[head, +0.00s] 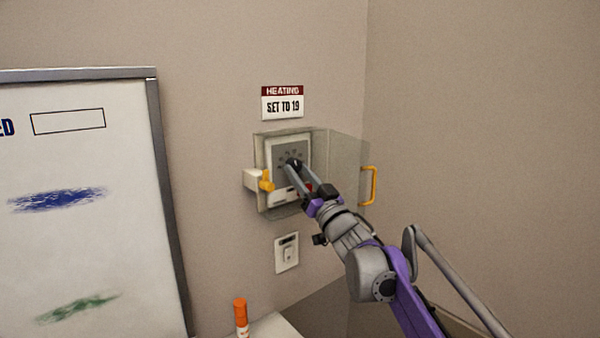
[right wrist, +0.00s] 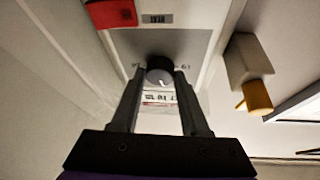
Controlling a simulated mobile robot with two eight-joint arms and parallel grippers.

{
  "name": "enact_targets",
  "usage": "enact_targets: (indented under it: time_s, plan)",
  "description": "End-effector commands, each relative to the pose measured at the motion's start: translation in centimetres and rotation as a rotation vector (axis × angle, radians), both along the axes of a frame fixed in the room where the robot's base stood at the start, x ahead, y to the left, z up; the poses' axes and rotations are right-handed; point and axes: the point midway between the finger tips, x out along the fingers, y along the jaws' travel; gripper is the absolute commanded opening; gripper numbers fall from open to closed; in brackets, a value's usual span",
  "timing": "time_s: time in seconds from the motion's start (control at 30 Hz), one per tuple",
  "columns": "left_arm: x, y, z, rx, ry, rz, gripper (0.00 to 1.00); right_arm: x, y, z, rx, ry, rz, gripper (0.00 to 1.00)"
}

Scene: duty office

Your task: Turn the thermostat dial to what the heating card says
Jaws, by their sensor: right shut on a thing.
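The heating card (head: 283,103) on the wall reads "HEATING, SET TO 19". Below it the thermostat (head: 276,150) sits on the wall inside a clear cover box, whose door (head: 348,160) stands open to the right. My right gripper (head: 294,166) reaches into the box and is shut on the dark round dial (right wrist: 160,68). In the right wrist view the two fingers (right wrist: 160,85) stand on either side of the dial. A white pointer mark shows on the dial's face; the numbers around it are partly hidden and too small to read surely. My left gripper is not in view.
The door has a yellow handle (head: 370,185). A yellow latch (head: 267,180) is at the box's left side. A light switch (head: 287,253) is below. A whiteboard (head: 90,200) fills the left, and an orange-capped marker (head: 240,312) stands at the bottom. The wall to the right is bare.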

Motion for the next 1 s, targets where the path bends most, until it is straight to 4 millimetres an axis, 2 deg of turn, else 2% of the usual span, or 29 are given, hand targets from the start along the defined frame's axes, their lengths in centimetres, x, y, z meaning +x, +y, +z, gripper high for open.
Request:
enact_targets:
  time_s: [0.3,0.33,0.47,0.8,1.0]
  plan:
    - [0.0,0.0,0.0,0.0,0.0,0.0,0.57,0.0,-0.1,0.2,0.004,-0.002,0.0,0.0]
    - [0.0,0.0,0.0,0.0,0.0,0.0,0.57,0.0,-0.1,0.2,0.004,-0.002,0.0,0.5]
    - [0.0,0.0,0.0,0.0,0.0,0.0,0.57,0.0,-0.1,0.2,0.003,-0.002,0.0,0.74]
    - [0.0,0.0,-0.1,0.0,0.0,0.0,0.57,-0.2,-0.1,0.0,0.002,-0.001,0.0,0.75]
    - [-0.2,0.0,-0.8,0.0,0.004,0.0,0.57,-2.2,-1.3,-1.3,0.0,0.0,-0.002,0.75]
